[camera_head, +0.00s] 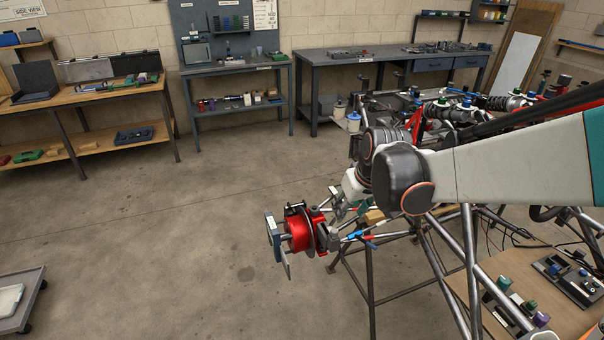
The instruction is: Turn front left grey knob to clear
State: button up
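My arm reaches in from the right and bends at a dark joint near the chassis corner. Its end, my gripper (343,206), is small and partly hidden among the corner's rods, just above and right of a red hub (299,236). I cannot make out its fingers, or whether they are open or touching anything. The tube chassis (471,262) stands at the right, partly behind my arm. The red hub sits at its near left corner, with a blue-grey plate (272,236) on its outer side. I cannot pick out the grey knob for sure; it is hidden or too small.
Blue and red fittings (362,237) and thin rods crowd the corner beside the hub. A wooden board (548,282) with small blocks lies at the lower right. Benches (233,69) line the back wall. A grey cart (22,304) stands lower left. The middle floor is clear.

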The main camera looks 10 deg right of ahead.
aim_at(335, 230)
jog(key=b+x, duration=0.1)
jog(key=x, duration=0.4)
jog(key=b+x, duration=0.2)
jog(key=x, duration=0.4)
jog(key=w+b+x, duration=0.1)
jog(key=x, duration=0.5)
jog(key=shift+d+r+b, duration=0.1)
jog(key=shift+d+b, duration=0.15)
jog(key=shift+b, duration=0.15)
grip_shut()
